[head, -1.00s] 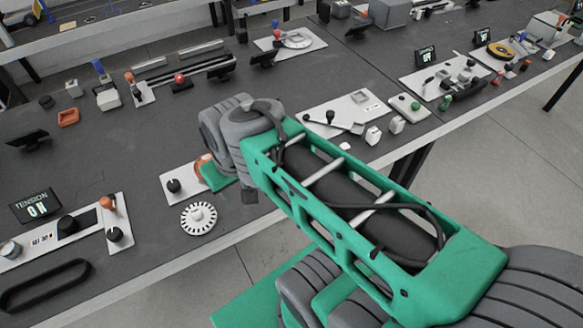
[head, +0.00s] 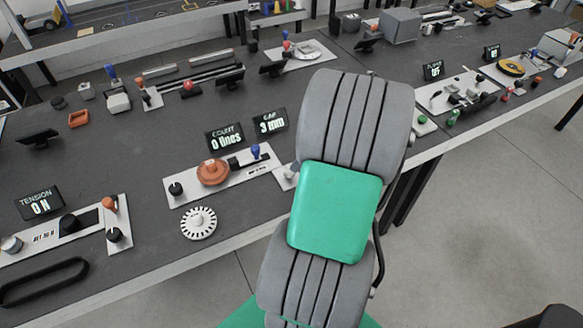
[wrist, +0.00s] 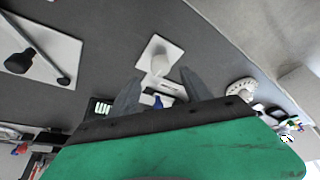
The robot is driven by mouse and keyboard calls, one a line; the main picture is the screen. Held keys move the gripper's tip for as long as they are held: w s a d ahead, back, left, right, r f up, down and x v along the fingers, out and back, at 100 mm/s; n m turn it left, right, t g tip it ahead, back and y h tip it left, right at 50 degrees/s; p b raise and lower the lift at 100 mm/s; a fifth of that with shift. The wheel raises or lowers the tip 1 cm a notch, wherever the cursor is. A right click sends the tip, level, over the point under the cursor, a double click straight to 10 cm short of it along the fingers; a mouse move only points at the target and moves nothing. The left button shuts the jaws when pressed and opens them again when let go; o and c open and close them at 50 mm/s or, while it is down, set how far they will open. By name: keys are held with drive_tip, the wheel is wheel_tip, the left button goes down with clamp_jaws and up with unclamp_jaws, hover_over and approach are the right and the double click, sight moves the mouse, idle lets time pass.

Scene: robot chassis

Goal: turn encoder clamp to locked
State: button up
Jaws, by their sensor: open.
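The encoder station in the head view has a pale plate (head: 222,183) with an orange disc (head: 212,172), a black knob (head: 176,189) and a blue-topped post (head: 256,151). Its two displays read COUNT (head: 225,137) 0 lines and GAP (head: 270,122) 3 mm. No label shows which part is the encoder clamp. A small pale plate (head: 282,176) at its right is partly hidden by my arm. My gripper (wrist: 161,74) is open and empty in the wrist view, with a white knob (wrist: 160,64) on a plate seen between and beyond the fingers. The head view hides my gripper behind the arm.
A white slotted wheel (head: 199,223) lies in front of the station. The TENSION display (head: 39,202) and its panel stand at left, near a black belt loop (head: 45,283). In the wrist view, a plate with a black knob (wrist: 20,62) and rod lies at upper left.

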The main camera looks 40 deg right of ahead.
drive_tip(key=x, duration=0.7)
drive_tip(key=shift+a, duration=0.1)
drive_tip(key=shift+r, duration=0.1)
clamp_jaws()
